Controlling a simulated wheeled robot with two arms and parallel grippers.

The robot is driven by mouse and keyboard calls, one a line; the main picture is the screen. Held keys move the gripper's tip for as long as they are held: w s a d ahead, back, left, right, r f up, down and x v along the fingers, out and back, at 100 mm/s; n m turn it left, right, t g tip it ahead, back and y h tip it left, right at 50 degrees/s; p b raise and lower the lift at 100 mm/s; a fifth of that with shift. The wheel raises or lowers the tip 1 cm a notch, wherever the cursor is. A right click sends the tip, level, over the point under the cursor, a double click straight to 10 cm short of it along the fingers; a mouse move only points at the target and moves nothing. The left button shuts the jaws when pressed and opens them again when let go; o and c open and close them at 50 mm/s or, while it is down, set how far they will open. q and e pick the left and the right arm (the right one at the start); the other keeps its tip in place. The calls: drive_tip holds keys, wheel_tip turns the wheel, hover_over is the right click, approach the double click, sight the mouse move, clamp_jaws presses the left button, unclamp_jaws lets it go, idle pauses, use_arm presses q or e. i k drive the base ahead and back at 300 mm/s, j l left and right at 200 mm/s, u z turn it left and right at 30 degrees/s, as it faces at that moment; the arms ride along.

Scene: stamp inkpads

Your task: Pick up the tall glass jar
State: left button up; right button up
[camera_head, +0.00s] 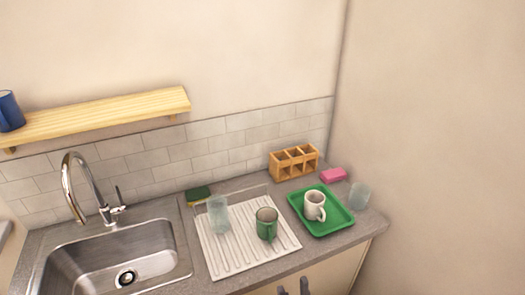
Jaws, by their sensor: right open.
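A tall clear glass jar (218,215) stands upright at the back left of the white ribbed draining board (232,262). A shorter clear glass (359,196) stands on the counter at the far right, beside the green tray. My right gripper (293,288) shows only as two dark fingertips at the bottom edge, in front of the counter. The fingertips are apart with nothing seen between them, well away from the jar. My left gripper is not in view.
A green mug (266,223) stands close to the jar's right on the board. A white mug (315,205) sits in the green tray (331,226). A wooden divided box (294,163), a pink sponge (334,175) and a green-yellow sponge (198,195) lie behind. The sink (110,262) is left.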

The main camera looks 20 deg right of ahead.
sight(219, 219)
drive_tip(key=i+j+z, duration=0.1)
drive_tip(key=j+z, duration=0.2)
drive_tip(key=z, duration=0.15)
drive_tip(key=j+z, duration=0.3)
drive_tip(key=z, duration=0.15)
drive_tip(key=j+z, duration=0.35)
drive_tip(key=z, duration=0.15)
drive_tip(key=j+z, duration=0.3)
drive_tip(key=z, duration=0.15)
